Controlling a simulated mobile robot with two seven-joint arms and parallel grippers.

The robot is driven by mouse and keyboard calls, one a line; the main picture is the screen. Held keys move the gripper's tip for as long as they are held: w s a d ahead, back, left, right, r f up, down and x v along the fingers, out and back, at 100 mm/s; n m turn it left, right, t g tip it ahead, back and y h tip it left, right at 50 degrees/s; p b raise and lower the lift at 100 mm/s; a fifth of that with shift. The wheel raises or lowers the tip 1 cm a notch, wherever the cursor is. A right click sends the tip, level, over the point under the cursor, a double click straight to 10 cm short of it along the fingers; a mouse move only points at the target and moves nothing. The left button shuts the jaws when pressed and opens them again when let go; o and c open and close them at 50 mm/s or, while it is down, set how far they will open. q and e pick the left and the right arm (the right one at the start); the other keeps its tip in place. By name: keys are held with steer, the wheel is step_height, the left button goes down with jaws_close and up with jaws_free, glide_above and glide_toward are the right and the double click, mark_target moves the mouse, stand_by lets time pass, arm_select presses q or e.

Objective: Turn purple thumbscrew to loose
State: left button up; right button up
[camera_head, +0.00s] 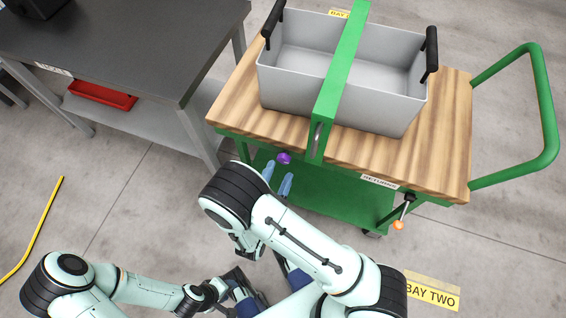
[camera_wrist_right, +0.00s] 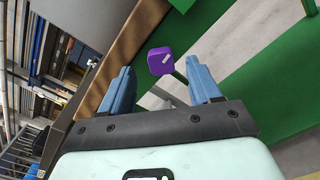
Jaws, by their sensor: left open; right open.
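The purple thumbscrew (camera_head: 284,158) sits under the front edge of the cart's wooden top, by the foot of the green bar (camera_head: 338,85) across the grey bin. In the right wrist view the thumbscrew (camera_wrist_right: 160,61) shows a small white mark and lies just ahead of and between my blue fingertips. My right gripper (camera_head: 278,181) is open and empty, pointing at the thumbscrew; it also shows in the right wrist view (camera_wrist_right: 159,72). I see a gap around the thumbscrew. My left gripper (camera_head: 243,295) is low at the bottom of the head view, open, partly hidden by arm links.
The grey bin (camera_head: 290,98) with black handles stands on the wooden cart top (camera_head: 450,130).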

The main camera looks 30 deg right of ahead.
mark_target(284, 161)
steer(key=shift+x, duration=2)
steer(key=c, duration=1.1)
steer(key=shift+o, duration=0.3)
